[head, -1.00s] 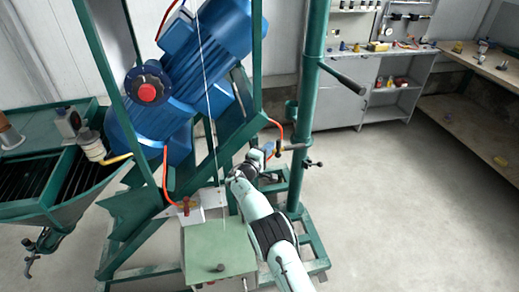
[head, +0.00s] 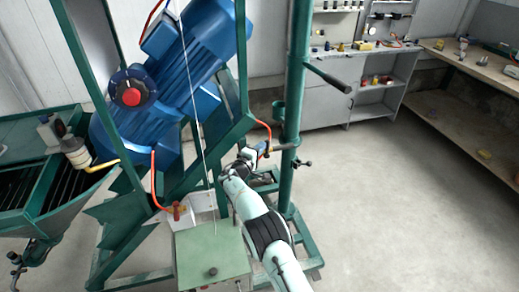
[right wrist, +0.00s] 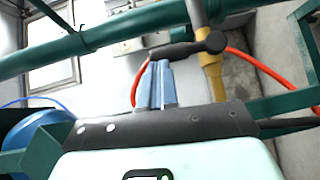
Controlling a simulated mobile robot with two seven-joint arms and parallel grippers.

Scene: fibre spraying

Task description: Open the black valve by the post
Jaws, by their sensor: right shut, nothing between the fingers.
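The green post (head: 293,120) stands right of centre in the head view and crosses the right wrist view (right wrist: 90,40). The black valve (right wrist: 188,49) shows as a dark lever with a round hub on a brass-coloured pipe (right wrist: 212,78). In the head view the valve is too small to make out clearly at my gripper. My right gripper (head: 264,148) is just left of the post. In the right wrist view its blue-grey fingers (right wrist: 161,64) are shut and empty, with their tips close by the lever. I cannot tell whether they touch it. My left gripper is out of view.
An orange-red hose (right wrist: 255,62) curves past the pipe. A blue motor (head: 185,75) on a green frame and a grey-green box (head: 212,255) stand to the left. A workbench (head: 470,120) and open floor lie to the right.

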